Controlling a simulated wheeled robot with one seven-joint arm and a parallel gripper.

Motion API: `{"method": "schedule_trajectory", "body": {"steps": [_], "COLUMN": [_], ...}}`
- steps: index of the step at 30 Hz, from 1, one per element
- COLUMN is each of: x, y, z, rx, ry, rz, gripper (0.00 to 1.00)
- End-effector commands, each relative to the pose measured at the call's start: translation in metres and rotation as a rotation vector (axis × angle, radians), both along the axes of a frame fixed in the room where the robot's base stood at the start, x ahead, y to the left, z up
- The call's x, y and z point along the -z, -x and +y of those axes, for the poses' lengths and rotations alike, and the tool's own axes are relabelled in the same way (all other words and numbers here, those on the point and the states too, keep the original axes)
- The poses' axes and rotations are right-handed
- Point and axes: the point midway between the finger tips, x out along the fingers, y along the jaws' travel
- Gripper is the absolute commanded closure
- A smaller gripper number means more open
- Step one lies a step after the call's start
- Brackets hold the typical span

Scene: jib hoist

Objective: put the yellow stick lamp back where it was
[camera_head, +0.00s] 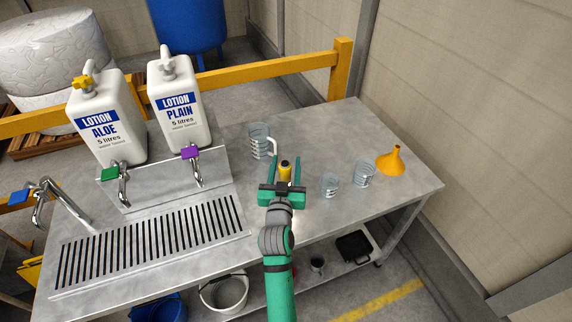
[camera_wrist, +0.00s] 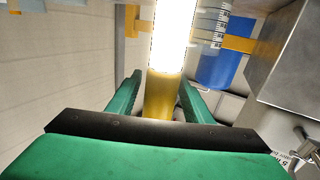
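My gripper appears shut on the handle, though a thin gap seems to show at one side. The gripper is over the right part of the steel bench (camera_head: 335,140). The lower end of the lamp is hidden behind my gripper in the head view.
A clear jug (camera_head: 260,142) stands behind my gripper. Two clear beakers (camera_head: 329,186) (camera_head: 364,174) and an orange funnel (camera_head: 391,161) stand to its right. Lotion bottles (camera_head: 181,105), taps and a slotted drain (camera_head: 150,245) are to the left. A yellow rail (camera_head: 270,68) runs behind the bench.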

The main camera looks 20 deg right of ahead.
Motion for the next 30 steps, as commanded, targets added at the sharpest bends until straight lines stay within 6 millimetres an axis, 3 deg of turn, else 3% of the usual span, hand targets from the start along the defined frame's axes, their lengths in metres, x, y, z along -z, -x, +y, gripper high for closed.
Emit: {"method": "schedule_trajectory", "body": {"steps": [11, 30], "x": [-0.002, -0.002], "y": [0.005, 0.098], "z": [0.002, 0.046], "rx": [0.0, -0.001], "ry": [-0.001, 0.0], "rz": [0.002, 0.001], "gripper": [0.54, 0.54]}}
